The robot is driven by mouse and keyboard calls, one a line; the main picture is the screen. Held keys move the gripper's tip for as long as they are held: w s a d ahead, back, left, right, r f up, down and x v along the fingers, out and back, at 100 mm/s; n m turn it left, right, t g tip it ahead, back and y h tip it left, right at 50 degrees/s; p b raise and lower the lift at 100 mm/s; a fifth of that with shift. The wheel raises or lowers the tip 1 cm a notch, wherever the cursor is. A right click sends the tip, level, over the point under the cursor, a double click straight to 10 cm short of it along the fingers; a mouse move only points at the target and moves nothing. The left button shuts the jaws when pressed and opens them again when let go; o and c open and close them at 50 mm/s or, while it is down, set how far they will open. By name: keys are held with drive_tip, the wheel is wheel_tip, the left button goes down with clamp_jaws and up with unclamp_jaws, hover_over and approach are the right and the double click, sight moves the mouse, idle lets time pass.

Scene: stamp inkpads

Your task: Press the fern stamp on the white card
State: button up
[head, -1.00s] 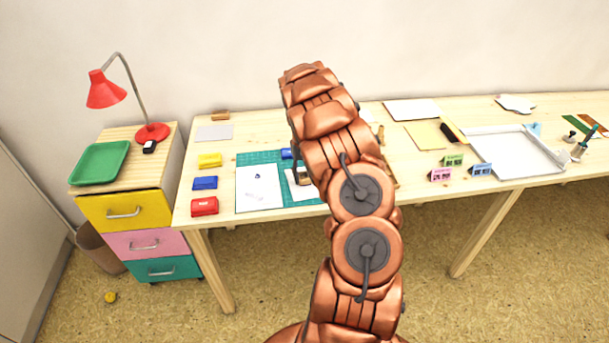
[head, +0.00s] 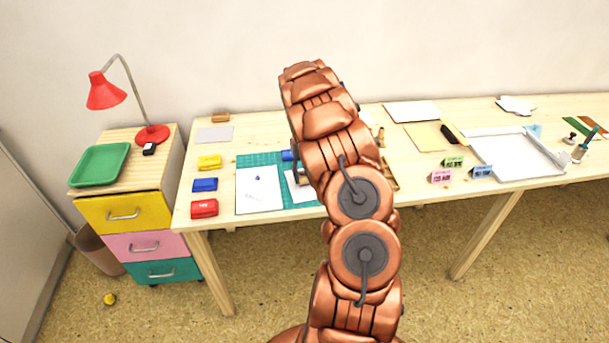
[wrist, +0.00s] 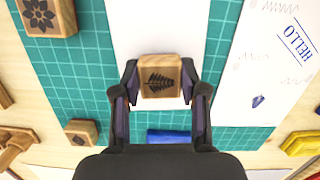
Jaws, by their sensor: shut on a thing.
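In the wrist view my gripper (wrist: 160,88) is shut on a square wooden block with a dark fern picture on its top, the fern stamp (wrist: 160,76). The stamp is between the two fingertips, over the near end of a blank white card (wrist: 152,25). I cannot tell whether the stamp touches the card. The card lies on a green cutting mat (wrist: 85,78); part of the card also shows in the head view (head: 301,193).
A wooden flower stamp (wrist: 46,14) and a smaller wooden stamp (wrist: 82,130) lie left of the card. A paper marked HELLO (wrist: 262,55) lies to its right. A blue object (wrist: 168,136) lies close to my gripper. Yellow, blue and red (head: 204,208) inkpads stand at the table's left.

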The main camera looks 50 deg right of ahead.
drive_tip(key=shift+r, duration=2.75)
